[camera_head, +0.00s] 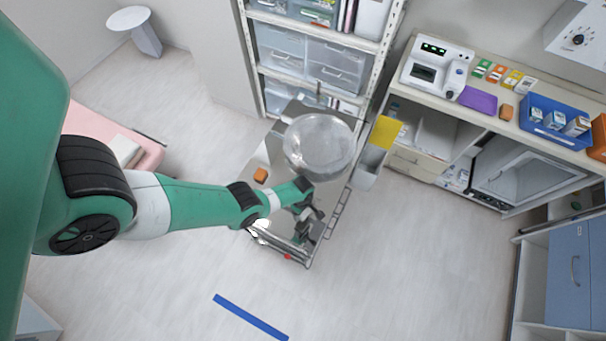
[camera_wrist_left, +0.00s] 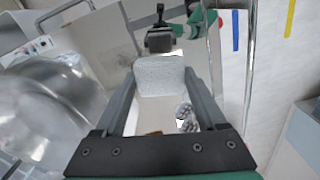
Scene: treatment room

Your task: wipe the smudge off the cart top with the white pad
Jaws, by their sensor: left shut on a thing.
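My left gripper (camera_head: 304,213) is over the front part of the shiny metal cart top (camera_head: 283,150). In the left wrist view, its two fingers are shut on a white, speckled pad (camera_wrist_left: 159,76), held between the fingertips. I cannot tell whether the pad touches the cart top. My right gripper is in neither view.
An orange block (camera_head: 261,175) sits at the cart's left side. A yellow-topped bin (camera_head: 385,132) is right of the cart. Open floor lies in front.

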